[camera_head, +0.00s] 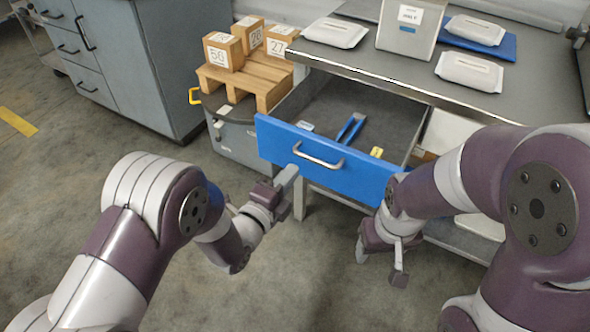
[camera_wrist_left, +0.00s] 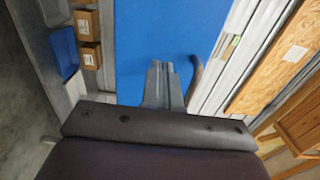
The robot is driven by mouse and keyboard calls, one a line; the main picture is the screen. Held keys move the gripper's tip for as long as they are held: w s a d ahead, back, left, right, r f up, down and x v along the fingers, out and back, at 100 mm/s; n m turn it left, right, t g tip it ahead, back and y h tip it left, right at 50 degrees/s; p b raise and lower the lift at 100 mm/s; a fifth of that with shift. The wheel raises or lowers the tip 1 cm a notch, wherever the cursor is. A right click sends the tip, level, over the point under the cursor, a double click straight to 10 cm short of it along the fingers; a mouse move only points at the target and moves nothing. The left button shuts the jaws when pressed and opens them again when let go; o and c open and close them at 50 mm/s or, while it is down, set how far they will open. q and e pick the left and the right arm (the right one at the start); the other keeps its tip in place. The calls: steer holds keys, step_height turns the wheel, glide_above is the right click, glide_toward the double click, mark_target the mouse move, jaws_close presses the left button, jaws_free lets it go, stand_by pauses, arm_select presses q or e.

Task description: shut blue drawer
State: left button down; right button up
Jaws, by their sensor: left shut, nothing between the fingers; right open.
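The blue drawer (camera_head: 345,177) is pulled out from under the grey-topped workbench, and its inside shows. Its blue front carries a metal bar handle (camera_head: 318,157). My left gripper (camera_head: 290,174) is shut and empty, with its fingertips at the lower left part of the front, left of and below the handle. In the left wrist view my shut fingers (camera_wrist_left: 163,68) point at the blue front (camera_wrist_left: 165,30), beside the dark handle (camera_wrist_left: 195,76). I cannot tell whether they touch it. My right gripper (camera_head: 380,265) is open and empty, low in front of the drawer's right end.
In the drawer lie a blue-handled tool (camera_head: 351,128) and a small yellow item (camera_head: 376,152). White packages (camera_head: 335,33) and a grey bin (camera_head: 408,38) stand on the workbench top (camera_head: 385,70). Boxes on a wooden pallet (camera_head: 255,83) stand left of the drawer. The floor in front is clear.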

mark_target(302, 159)
arm_select(q)
steer(key=shift+x, duration=1.55)
arm_select(e)
steer(key=shift+f, duration=0.4)
